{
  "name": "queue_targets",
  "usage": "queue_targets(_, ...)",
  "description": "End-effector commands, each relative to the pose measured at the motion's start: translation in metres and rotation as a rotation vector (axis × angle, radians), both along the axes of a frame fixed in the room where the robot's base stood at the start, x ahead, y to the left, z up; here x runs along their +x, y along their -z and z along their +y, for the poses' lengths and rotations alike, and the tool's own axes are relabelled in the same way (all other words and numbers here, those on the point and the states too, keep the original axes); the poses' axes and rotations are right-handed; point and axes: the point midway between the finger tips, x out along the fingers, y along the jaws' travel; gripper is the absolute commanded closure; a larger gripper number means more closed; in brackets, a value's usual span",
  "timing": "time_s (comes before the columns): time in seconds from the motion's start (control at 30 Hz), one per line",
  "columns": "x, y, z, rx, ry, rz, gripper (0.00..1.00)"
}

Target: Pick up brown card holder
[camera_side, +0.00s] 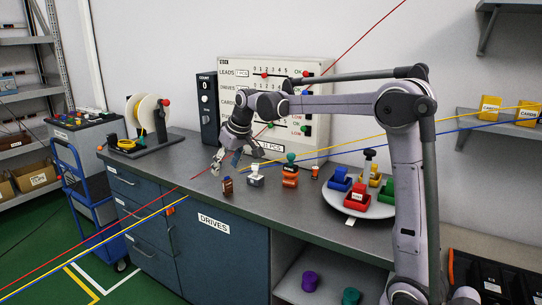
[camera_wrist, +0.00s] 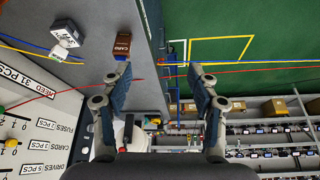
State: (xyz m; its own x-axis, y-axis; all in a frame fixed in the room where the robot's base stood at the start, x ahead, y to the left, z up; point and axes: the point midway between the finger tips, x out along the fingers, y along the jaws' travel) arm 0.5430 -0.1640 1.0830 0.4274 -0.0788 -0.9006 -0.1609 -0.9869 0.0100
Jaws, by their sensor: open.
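The brown card holder (camera_side: 227,187) stands near the front edge of the dark counter in the side view. In the wrist view the card holder (camera_wrist: 122,45), with a white label, is at the top, just beyond the tip of the left finger. My gripper (camera_side: 217,161) is above the counter, up and slightly left of the holder in the side view. In the wrist view my gripper (camera_wrist: 161,72) is open, with nothing between its fingers. The holder is outside the gap, toward the left finger.
A white labelled block (camera_side: 256,177) stands right of the holder, then orange and green pieces (camera_side: 290,172). A round tray (camera_side: 335,197) with coloured blocks is farther right. A labelled panel (camera_side: 280,100) stands behind. Red, yellow and blue lines cross the view.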

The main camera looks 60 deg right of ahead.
Motion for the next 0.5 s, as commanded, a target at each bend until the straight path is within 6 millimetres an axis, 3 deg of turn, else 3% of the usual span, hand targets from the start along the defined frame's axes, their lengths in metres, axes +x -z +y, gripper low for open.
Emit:
queue_targets(0.03,0.013,0.006,-0.016,0.003,0.013,0.008,0.40)
queue_targets(0.2,0.042,0.024,-0.058,0.013,0.036,0.034,0.40)
queue_targets(0.33,0.054,0.037,-0.080,0.018,0.047,0.047,0.40)
queue_targets(0.5,0.061,0.047,-0.091,0.020,0.051,0.054,0.40)
